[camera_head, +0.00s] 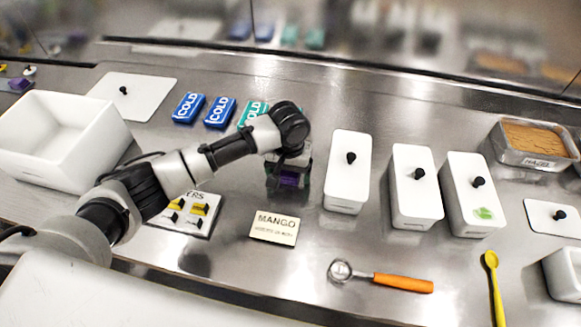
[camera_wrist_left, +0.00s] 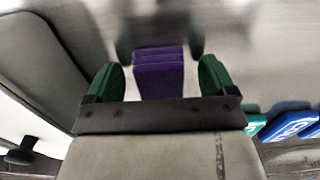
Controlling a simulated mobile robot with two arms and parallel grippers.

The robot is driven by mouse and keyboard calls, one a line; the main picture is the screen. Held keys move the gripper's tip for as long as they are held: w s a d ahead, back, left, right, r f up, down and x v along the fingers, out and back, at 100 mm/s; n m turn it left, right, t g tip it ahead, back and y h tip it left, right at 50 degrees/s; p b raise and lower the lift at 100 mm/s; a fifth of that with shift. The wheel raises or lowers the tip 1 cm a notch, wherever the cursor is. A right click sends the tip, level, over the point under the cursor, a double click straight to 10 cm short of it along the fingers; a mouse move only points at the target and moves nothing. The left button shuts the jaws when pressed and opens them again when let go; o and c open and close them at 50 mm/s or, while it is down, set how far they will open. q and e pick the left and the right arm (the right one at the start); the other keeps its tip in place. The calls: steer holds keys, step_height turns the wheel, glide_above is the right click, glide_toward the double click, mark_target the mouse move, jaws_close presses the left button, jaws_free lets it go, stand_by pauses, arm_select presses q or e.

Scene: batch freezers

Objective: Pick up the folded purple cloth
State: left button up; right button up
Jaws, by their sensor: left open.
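The folded purple cloth (camera_head: 289,180) lies on the steel counter below my left gripper in the head view, partly hidden by it. In the left wrist view the cloth (camera_wrist_left: 159,76) shows as a stacked purple block between the green fingertips. My left gripper (camera_wrist_left: 158,82) is open, with one finger on each side of the cloth and a gap beside it. In the head view the left gripper (camera_head: 289,172) points down over the cloth. I cannot tell whether the fingers touch it. My right gripper is not in view.
A lidded white tub (camera_head: 347,185) stands just right of the cloth, with more tubs further right. Blue cold packs (camera_head: 188,108) and a teal one (camera_head: 253,112) lie behind. A mango card (camera_head: 274,228) and an orange-handled scoop (camera_head: 402,283) lie in front. A white bin (camera_head: 108,143) is left.

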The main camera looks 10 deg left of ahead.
arm_select(q)
steer(key=shift+f, duration=0.3)
steer(key=c, duration=1)
step_height(320, 180, up, 10)
steer(key=shift+r+b, duration=0.1)
steer(key=shift+b, duration=0.25)
